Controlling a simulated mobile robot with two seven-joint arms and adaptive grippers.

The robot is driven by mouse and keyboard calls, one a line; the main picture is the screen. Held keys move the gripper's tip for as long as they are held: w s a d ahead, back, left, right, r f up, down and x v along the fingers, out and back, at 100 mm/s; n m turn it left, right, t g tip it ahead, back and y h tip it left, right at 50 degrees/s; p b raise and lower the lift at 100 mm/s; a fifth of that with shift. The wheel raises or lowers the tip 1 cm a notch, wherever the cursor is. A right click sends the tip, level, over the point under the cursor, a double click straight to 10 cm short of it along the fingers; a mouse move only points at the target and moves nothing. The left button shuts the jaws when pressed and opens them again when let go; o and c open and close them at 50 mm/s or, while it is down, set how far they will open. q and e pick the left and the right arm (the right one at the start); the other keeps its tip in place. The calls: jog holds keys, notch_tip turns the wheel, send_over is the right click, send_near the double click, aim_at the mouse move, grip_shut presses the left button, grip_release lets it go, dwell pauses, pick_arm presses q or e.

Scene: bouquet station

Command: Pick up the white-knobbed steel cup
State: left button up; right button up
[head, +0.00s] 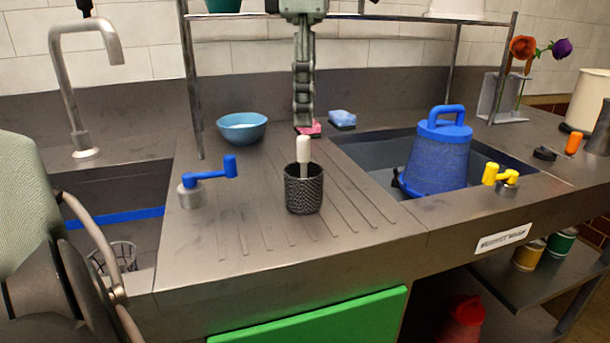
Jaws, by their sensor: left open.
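The steel cup (304,194) is dark, with a knurled wall, and stands upright on the ribbed drainboard in the middle of the head view. A white knob (303,149) on a short stem stands up out of it. My left gripper (304,121) hangs down from the top of the picture, fingers pointing down. Its fingertips show just above the knob, apart from it. It is seen edge-on, so its fingers line up; it is open and holds nothing. My right gripper is out of view.
A blue-handled tap (208,181) stands left of the cup, a blue bowl (242,127) behind it. A pink sponge (314,129) is partly hidden behind my gripper. A blue lidded bucket (437,160) stands in the right sink. The drainboard around the cup is clear.

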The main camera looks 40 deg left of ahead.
aim_at(304, 137)
pick_arm(q)
jog(key=f, duration=0.6)
jog(key=shift+s+d+f, duration=0.1)
jog(key=shift+s+f, duration=0.1)
jog(key=shift+f, duration=0.1)
jog(key=shift+c, duration=0.2)
grip_shut()
